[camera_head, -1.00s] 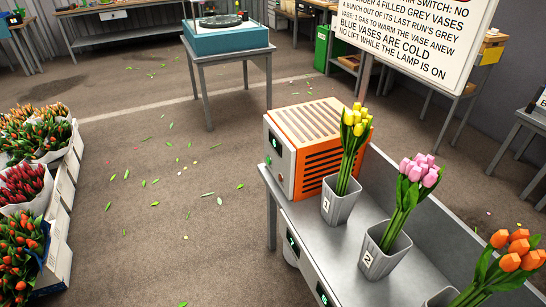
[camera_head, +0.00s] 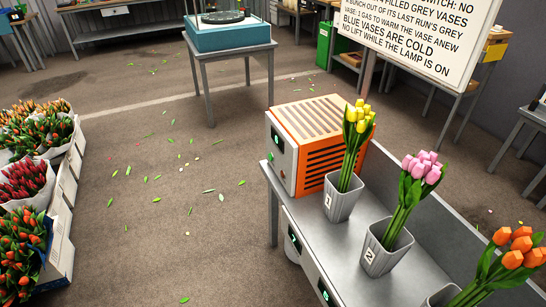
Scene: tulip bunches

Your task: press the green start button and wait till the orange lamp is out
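An orange machine with a slotted top and side (camera_head: 318,135) stands at the far end of the grey metal bench (camera_head: 305,222). Its pale front panel (camera_head: 281,160) faces left and carries small greenish spots, seen at a steep angle. I cannot tell which of them is the start button. No lit orange lamp can be made out. Grey vase 1 (camera_head: 341,201) holds yellow tulips (camera_head: 358,128), and grey vase 2 (camera_head: 384,252) holds pink tulips (camera_head: 421,170). Orange tulips (camera_head: 515,247) stand at the lower right, their vase mostly cut off. Neither of my grippers is in view.
White crates (camera_head: 62,225) with tulip bunches line the left edge. A blue box with a round top (camera_head: 229,36) stands on a grey table at the back. A white sign (camera_head: 415,35) rises behind the bench. The middle floor is open, with scattered leaves.

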